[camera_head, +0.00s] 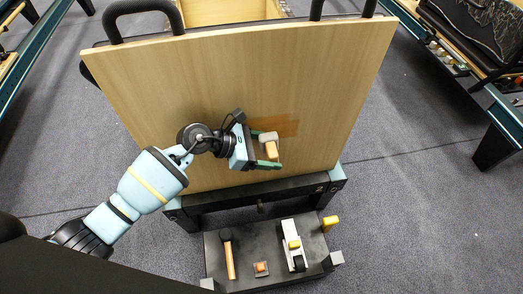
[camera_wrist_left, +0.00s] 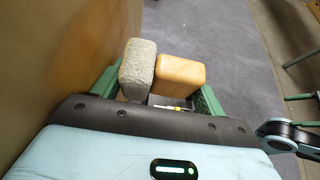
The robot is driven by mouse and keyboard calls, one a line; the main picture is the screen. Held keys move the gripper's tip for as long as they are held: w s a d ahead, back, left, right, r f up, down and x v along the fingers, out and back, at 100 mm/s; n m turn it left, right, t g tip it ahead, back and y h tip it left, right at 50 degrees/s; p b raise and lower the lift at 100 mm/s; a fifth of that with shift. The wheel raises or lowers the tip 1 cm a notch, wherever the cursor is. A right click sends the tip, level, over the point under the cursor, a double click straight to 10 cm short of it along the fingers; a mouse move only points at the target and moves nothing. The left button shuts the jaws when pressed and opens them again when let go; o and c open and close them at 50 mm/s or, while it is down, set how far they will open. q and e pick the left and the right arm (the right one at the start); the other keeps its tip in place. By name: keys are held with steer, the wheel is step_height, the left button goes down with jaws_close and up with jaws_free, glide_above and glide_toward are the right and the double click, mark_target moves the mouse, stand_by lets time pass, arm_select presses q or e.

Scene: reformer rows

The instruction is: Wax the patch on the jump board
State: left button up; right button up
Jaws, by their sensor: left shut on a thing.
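The jump board (camera_head: 200,85) is a large pale wooden panel leaning upright in front of me. The patch (camera_head: 285,126) is a darker brown area on its lower right, partly covered by my gripper; it also shows as a blurred brown area in the left wrist view (camera_wrist_left: 88,38). My left gripper (camera_head: 268,150) is at the patch's lower edge, its green fingers shut on a wood block with a grey felt pad. In the left wrist view the pad (camera_wrist_left: 138,68) is on the board side and the wood block (camera_wrist_left: 180,76) on the outer side. I cannot tell whether the pad touches the board.
A dark tray (camera_head: 225,272) below the board holds a mallet (camera_head: 230,258), a small orange block (camera_head: 261,267) and a white tool (camera_head: 294,256) with a yellow part. A yellow piece (camera_head: 330,222) sits at its right edge. Other reformers stand at both sides; carpet is clear between.

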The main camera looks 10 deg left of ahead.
arm_select(q)
steer(key=shift+w+d, duration=0.4)
steer(key=shift+d, duration=0.45)
steer(key=shift+w+d+r+b, duration=0.1)
steer(key=shift+w+d+b, duration=0.25)
steer(key=shift+d, duration=0.45)
steer(key=shift+w+d+b, duration=0.15)
steer(key=shift+w+d, duration=0.3)
steer(key=shift+d, duration=0.35)
steer(key=d, duration=0.1)
steer(key=d+r, duration=0.1)
steer(key=w+d, duration=0.1)
steer(key=shift+w+d+r+p, duration=0.1)
steer(key=shift+d+r+p, duration=0.1)
steer(key=shift+r+p, duration=0.2)
steer(key=shift+a+f, duration=0.1)
